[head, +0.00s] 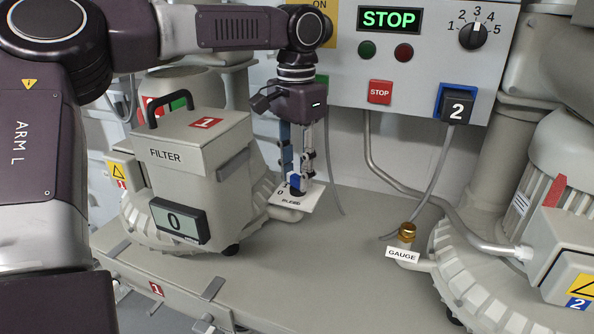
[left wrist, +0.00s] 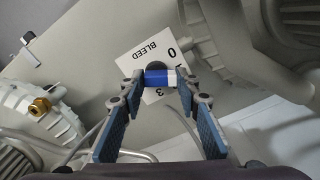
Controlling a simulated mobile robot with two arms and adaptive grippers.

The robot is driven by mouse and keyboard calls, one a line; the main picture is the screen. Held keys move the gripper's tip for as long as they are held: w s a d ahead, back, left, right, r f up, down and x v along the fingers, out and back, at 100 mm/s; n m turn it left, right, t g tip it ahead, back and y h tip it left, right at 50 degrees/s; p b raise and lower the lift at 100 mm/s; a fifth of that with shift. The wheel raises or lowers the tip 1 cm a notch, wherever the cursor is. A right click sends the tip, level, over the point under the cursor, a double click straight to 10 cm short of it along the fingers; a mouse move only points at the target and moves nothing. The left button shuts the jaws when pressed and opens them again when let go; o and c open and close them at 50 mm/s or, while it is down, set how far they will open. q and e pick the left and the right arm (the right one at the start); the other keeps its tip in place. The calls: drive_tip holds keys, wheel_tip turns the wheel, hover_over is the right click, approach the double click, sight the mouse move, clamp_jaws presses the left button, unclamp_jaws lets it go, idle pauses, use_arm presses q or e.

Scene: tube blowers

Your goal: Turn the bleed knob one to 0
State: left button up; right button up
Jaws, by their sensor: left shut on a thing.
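The bleed knob (head: 297,184) is a small blue knob with a white part, on a white plate (head: 306,197) marked BLEED, beside the filter box of blower 1. My left gripper (head: 299,180) reaches down onto it from above and is shut on it. In the left wrist view the knob (left wrist: 160,77) lies crosswise between the two fingertips (left wrist: 160,80). Its white part faces right there. A 0 on the plate (left wrist: 150,57) shows above and right of the knob, and a 3 below it. My right gripper is in neither view.
The filter box (head: 195,140) stands just left of the knob; its display (head: 178,222) reads 0. A grey control panel (head: 345,80) with a lit STOP display (head: 390,19) is behind. A brass-topped gauge fitting (head: 406,235) stands to the right. The bench between is clear.

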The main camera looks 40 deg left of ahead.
sight(296, 176)
use_arm(q)
drive_tip(key=shift+s+f+n, duration=0.15)
drive_tip(key=shift+f+n, duration=0.1)
drive_tip(key=shift+n, duration=0.15)
drive_tip(key=o, duration=1.2)
drive_tip(key=shift+c, duration=0.2)
drive_tip(key=shift+r, duration=0.1)
drive_tip(key=shift+r, duration=0.1)
wheel_tip(296, 176, up, 12)
drive_tip(key=shift+f, duration=0.2)
